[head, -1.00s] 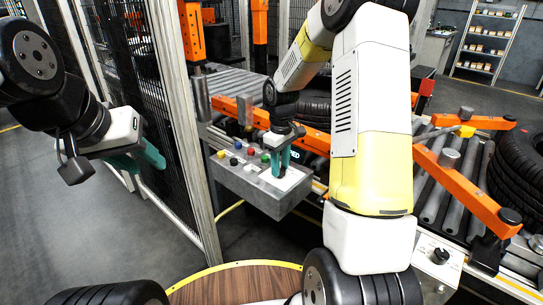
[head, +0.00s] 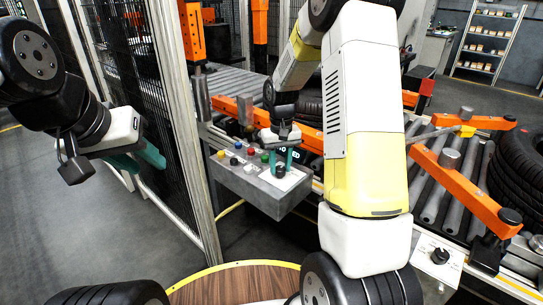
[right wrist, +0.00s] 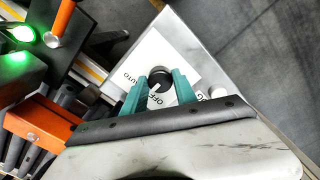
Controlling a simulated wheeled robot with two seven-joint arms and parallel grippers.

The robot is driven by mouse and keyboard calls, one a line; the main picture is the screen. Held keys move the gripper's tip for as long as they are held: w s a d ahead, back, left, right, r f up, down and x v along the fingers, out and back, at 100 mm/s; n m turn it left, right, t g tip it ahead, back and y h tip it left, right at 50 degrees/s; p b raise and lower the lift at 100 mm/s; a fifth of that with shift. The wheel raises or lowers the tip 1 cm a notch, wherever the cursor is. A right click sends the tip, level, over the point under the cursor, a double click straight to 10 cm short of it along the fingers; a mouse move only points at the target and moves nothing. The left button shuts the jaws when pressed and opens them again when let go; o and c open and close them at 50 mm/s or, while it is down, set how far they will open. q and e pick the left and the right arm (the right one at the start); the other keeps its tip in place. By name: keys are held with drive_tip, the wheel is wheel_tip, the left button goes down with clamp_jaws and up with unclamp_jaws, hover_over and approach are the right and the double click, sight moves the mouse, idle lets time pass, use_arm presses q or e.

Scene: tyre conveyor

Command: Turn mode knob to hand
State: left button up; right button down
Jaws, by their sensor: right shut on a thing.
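The mode knob is a round black knob (right wrist: 160,78) on a white label plate (right wrist: 178,56) that reads AUTO and OFF; other lettering is partly hidden. In the head view the knob (head: 280,171) sits at the right end of a grey control box (head: 250,190). My right gripper (head: 281,157) points down over it, with teal fingers on either side. In the right wrist view my right gripper (right wrist: 159,88) is shut on the knob. My left gripper (head: 140,160) is open and empty in the air at the left, away from the box.
Several coloured buttons (head: 237,161) stand on the box left of the knob. A fence post (head: 180,120) rises close to its left end. Roller conveyors, orange arms (head: 462,185) and stacked tyres (head: 518,170) lie right. Another black knob (head: 440,256) sits on a white panel.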

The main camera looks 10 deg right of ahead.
sight(280, 169)
idle(0.4)
drive_tip(key=c, duration=1)
unclamp_jaws()
drive_tip(key=shift+o, duration=0.2)
drive_tip(key=shift+r, duration=3.9)
drive_tip(key=shift+r, duration=0.1)
